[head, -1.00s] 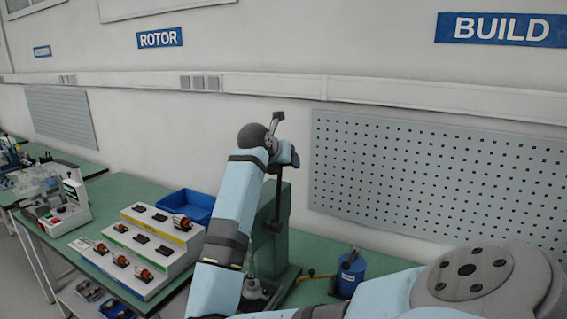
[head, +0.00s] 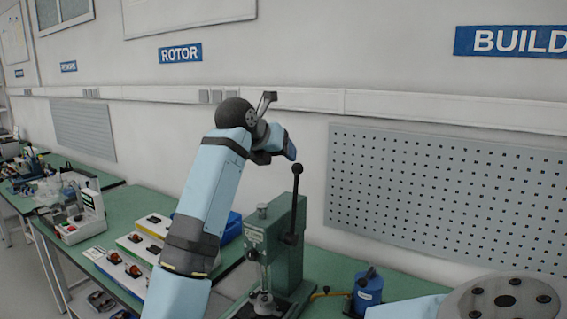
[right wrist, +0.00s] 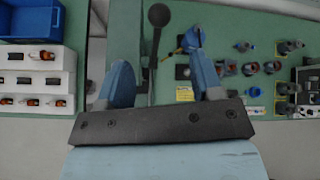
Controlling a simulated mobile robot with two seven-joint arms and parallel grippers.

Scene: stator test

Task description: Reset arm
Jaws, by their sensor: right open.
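My right arm rises from the bottom of the head view, with its dark ball-shaped wrist high in front of the wall. My right gripper (head: 286,148) is at its end, seen from the side, up and left of the green press (head: 274,236) and its black lever. In the right wrist view the two blue fingers of the right gripper (right wrist: 162,80) stand wide apart with nothing between them. The lever's ball knob (right wrist: 159,15) shows beyond the gap between them. My left gripper is not in view.
A grey perforated panel (head: 440,195) hangs on the wall.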

